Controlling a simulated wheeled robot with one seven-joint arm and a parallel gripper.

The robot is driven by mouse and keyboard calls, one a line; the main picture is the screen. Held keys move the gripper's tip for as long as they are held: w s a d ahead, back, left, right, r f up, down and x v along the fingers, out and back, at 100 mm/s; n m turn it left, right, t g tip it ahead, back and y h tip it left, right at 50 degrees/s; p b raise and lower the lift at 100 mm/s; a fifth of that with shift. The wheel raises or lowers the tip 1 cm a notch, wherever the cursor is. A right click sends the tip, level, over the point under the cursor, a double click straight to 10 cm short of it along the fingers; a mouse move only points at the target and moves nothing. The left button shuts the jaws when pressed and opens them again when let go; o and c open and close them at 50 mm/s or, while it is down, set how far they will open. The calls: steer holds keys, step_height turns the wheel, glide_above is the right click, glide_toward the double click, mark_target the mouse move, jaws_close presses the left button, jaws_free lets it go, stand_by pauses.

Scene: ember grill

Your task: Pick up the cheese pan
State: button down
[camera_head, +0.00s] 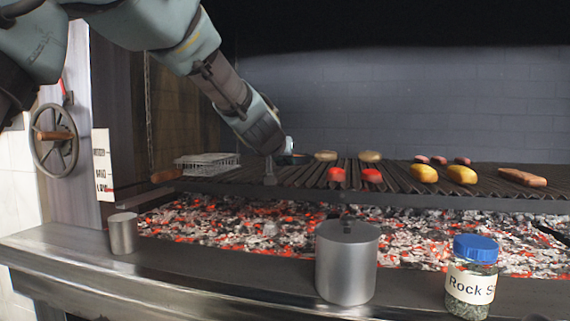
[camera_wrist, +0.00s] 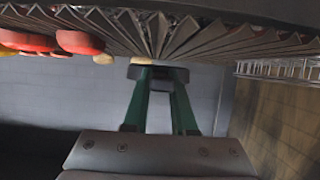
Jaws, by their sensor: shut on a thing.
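My gripper (camera_head: 275,155) is at the end of the arm, low over the left part of the grill grate. In the wrist view its two green fingers (camera_wrist: 162,80) are close together at the tips. They are shut on a small dark piece (camera_wrist: 150,72), which I take to be part of the cheese pan. In the head view a small dark flat shape (camera_head: 292,158) shows just right of the fingertips. The pan's contents are hidden, and I cannot tell whether it touches the grate.
The slatted grate (camera_head: 310,175) holds tomatoes (camera_head: 371,175), yellow pieces (camera_head: 462,174) and a sausage (camera_head: 522,178) to the right. A wire basket (camera_head: 207,164) lies left. Glowing coals are below. A lidded pot (camera_head: 346,265), metal cup (camera_head: 123,234) and salt jar (camera_head: 471,280) stand on the front ledge.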

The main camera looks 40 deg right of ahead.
step_height(320, 180, up, 14)
steer(key=p, duration=0.9)
steer(key=shift+r+p, duration=0.15)
steer(key=shift+p, duration=0.25)
steer(key=shift+r, duration=0.1)
